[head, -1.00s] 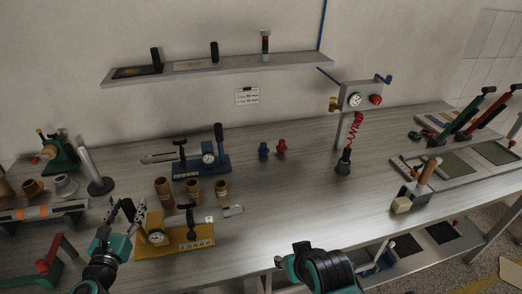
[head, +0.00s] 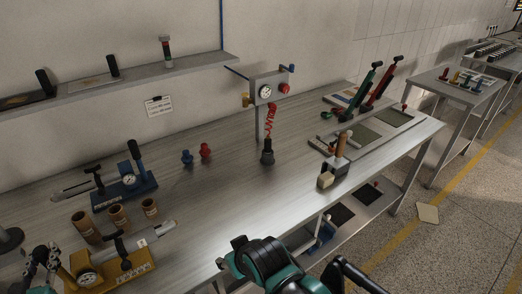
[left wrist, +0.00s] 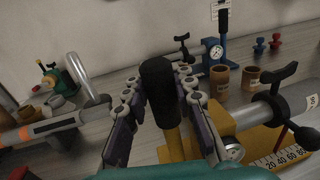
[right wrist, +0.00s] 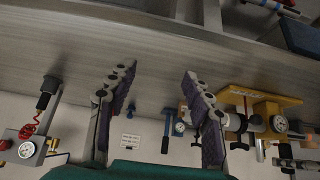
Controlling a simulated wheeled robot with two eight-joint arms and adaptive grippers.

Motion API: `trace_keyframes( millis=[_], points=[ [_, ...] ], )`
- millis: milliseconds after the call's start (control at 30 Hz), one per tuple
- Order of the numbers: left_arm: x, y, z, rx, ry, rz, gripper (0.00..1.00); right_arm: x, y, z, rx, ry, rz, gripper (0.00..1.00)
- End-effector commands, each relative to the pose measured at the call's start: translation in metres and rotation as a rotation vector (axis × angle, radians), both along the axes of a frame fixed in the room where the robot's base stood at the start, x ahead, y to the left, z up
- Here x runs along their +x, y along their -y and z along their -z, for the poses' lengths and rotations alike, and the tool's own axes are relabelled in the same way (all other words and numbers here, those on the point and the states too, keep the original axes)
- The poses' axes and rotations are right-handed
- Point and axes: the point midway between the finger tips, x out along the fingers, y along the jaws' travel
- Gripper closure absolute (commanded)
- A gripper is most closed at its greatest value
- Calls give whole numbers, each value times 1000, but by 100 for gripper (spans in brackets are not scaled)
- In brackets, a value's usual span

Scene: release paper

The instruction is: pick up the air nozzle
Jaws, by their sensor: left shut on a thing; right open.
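The air nozzle (head: 267,152) is black and hangs upright at the lower end of a red coiled hose, close to the bench top. It also shows at the left of the right wrist view (right wrist: 48,88). My right gripper (right wrist: 160,85) is open and empty; the nozzle is outside its fingers, well to one side. My left gripper (head: 42,268) is at the lower left of the head view. In the left wrist view its fingers are around the black-topped handle (left wrist: 157,75) of the yellow gauge tool (head: 112,272).
The hose comes from a gauge panel (head: 268,88) on a post. Red (head: 205,151) and blue (head: 187,158) fittings stand left of the nozzle, beyond them a blue gauge tool (head: 125,185). A wooden-handled block (head: 335,174) stands to the right. The bench around the nozzle is mostly clear.

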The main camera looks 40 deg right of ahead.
Motion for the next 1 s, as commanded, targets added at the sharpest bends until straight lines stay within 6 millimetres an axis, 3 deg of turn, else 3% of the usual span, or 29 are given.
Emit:
trace_keyframes(
  millis=[167, 400, 600, 800, 1000],
  points=[
    [0, 0, 0, 0, 0, 1, 100, 37, 35, -12, -43, 70, 118, 50],
    [0, 0, 0, 0, 0, 1, 100, 113, 114, -37, -132, 261, 344, 50],
    [0, 0, 0, 0, 0, 0, 100, 166, 176, -51, -193, 435, 473, 50],
    [0, 0, 0, 0, 0, 0, 100, 208, 230, -52, -236, 603, 544, 50],
    [0, 0, 0, 0, 0, 0, 100, 238, 273, -37, -262, 745, 561, 50]
  ],
)
